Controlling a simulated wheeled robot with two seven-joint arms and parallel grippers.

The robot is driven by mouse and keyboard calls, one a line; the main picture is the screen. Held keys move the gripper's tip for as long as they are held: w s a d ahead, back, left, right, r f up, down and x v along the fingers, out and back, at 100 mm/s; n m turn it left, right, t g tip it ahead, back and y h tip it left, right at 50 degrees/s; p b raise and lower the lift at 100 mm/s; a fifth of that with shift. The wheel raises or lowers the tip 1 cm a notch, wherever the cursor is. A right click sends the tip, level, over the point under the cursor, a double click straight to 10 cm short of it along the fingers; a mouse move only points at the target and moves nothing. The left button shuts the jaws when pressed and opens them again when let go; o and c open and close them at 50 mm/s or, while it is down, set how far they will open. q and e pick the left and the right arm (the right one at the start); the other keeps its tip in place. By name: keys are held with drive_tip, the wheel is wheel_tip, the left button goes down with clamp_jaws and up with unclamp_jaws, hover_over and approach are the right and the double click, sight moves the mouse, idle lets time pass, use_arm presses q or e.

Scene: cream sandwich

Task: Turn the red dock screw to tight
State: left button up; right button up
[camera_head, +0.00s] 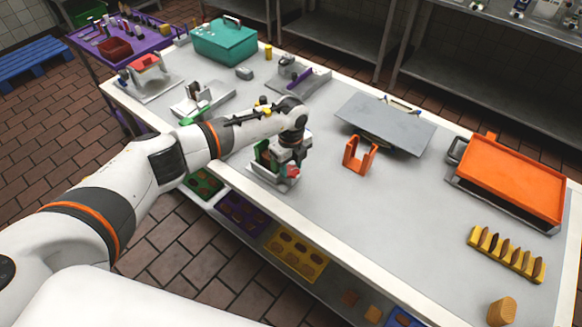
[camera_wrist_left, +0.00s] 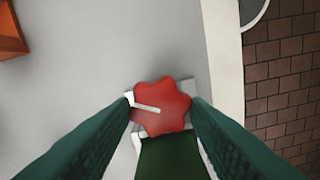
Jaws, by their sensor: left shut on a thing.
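The red dock screw (camera_wrist_left: 160,116) is a lobed knob with a white pointer line, seen from above in the left wrist view. The line points to the left in that view. My left gripper (camera_wrist_left: 160,106) has one dark green finger on each side of the knob and is shut on it. In the head view the red screw (camera_head: 293,171) shows at the front of a small grey dock (camera_head: 262,180) near the table's front edge. A green part (camera_wrist_left: 168,158) lies below the knob in the wrist view. My right gripper is in neither view.
An orange U-shaped holder (camera_head: 359,157) stands right of the dock, with a grey plate (camera_head: 385,124) behind it. An orange tray (camera_head: 512,181) and a yellow rack (camera_head: 506,253) are farther right. Other fixtures and a teal box (camera_head: 224,43) stand left and back.

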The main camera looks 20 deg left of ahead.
use_arm(q)
drive_tip(key=m+b, duration=0.3)
drive_tip(key=m, duration=0.1)
drive_tip(key=shift+w+f, duration=0.1)
drive_tip(key=shift+m+b, duration=0.8)
drive_tip(key=shift+m, duration=0.5)
drive_tip(key=shift+r, duration=0.2)
drive_tip(key=o, duration=1)
drive_tip(key=shift+c, duration=0.2)
